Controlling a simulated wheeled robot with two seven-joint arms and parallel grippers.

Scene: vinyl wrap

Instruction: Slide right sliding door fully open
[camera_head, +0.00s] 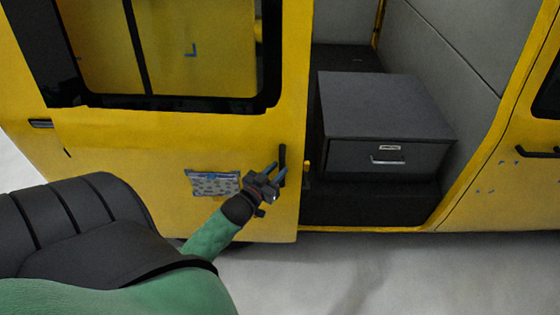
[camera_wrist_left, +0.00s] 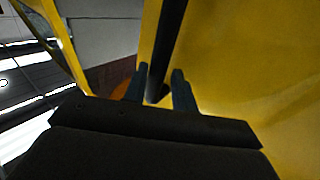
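The yellow sliding door (camera_head: 130,130) with a dark-framed window fills the left of the head view. It stands partly or fully slid to the left, with an open doorway (camera_head: 360,228) to its right; how much travel is left cannot be told. A black vertical handle (camera_head: 282,160) sits near the door's right edge. My left gripper (camera_head: 275,173) is at the handle's lower part. In the left wrist view the dark handle (camera_wrist_left: 167,45) runs between the two blue-grey fingers (camera_wrist_left: 161,85), with a visible gap on the right side. The fingers look open. My right gripper is not in view.
A dark grey drawer cabinet (camera_head: 370,120) stands inside the doorway. A patterned sticker (camera_head: 214,184) is on the door, left of my gripper. Another yellow panel with a black handle (camera_head: 537,152) is at the right. Pale floor (camera_head: 400,275) in front is clear.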

